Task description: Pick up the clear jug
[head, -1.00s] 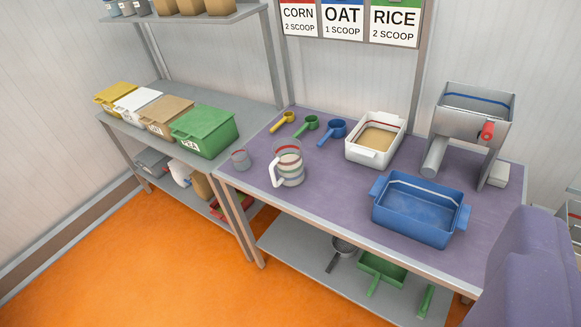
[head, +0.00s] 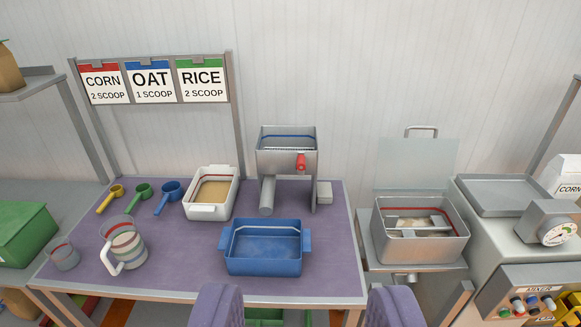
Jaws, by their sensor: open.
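The clear jug (head: 126,246) stands upright on the purple-topped table (head: 180,265), near its front left. It has a white handle on its lower left side and coloured bands around its see-through wall. My gripper (head: 306,303) shows at the bottom edge as two purple fingers set wide apart. It is open, with nothing between the fingers. The gripper is to the right of the jug and nearer the camera, apart from it.
A small clear cup (head: 64,255) stands left of the jug. Behind are yellow (head: 108,200), green (head: 138,198) and blue (head: 168,197) scoops. A white tub (head: 211,211), blue bin (head: 264,262) and metal hopper (head: 287,160) stand rightward. An open metal box (head: 420,250) stands beyond the table.

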